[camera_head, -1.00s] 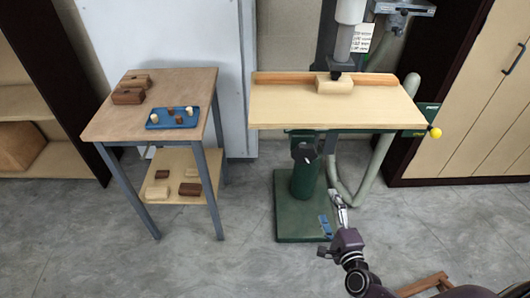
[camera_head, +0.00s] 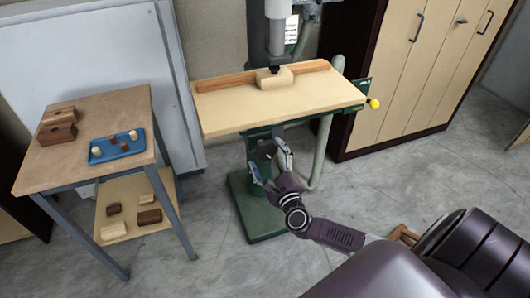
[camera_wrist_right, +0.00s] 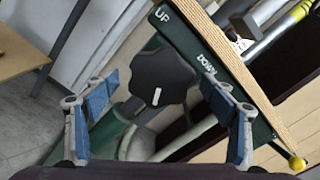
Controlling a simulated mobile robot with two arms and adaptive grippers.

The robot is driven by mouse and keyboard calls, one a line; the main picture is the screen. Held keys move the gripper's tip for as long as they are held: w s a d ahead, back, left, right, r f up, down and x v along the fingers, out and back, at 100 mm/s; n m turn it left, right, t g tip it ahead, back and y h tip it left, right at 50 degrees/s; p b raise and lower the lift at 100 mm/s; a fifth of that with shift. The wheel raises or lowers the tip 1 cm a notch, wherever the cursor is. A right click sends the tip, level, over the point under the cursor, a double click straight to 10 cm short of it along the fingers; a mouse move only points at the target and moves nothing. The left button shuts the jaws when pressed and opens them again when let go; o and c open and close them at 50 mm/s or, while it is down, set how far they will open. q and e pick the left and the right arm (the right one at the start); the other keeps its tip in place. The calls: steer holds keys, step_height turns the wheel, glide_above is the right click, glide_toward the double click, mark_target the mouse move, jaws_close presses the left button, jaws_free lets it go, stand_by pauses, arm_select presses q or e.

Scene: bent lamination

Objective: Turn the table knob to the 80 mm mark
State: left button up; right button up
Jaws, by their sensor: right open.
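The table knob (camera_wrist_right: 162,76) is a dark, lobed handwheel with a small white mark, under the front edge of the machine's wooden table (camera_head: 278,105). It shows large in the right wrist view. In the head view the knob (camera_head: 262,152) is small and partly covered by my right gripper (camera_head: 269,162). The right gripper's blue-padded fingers (camera_wrist_right: 160,92) are spread open in the wrist view, one to each side of the knob's outline, with nothing between them held. I cannot tell how far the knob is from the fingertips. No 80 mm mark is readable. My left gripper is not in view.
A green rail (camera_wrist_right: 215,75) with white lettering, including "UP", runs beside the knob. A yellow ball handle (camera_head: 374,104) sticks out at the table's right. A side table (camera_head: 90,165) with a blue tray (camera_head: 103,157) stands left. A wooden block (camera_head: 274,78) lies on the machine table.

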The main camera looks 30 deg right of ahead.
steer(key=shift+w+d, duration=0.15)
steer(key=shift+w, duration=0.4)
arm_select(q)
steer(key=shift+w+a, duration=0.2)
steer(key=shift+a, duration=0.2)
arm_select(e)
steer(key=c, duration=1.1)
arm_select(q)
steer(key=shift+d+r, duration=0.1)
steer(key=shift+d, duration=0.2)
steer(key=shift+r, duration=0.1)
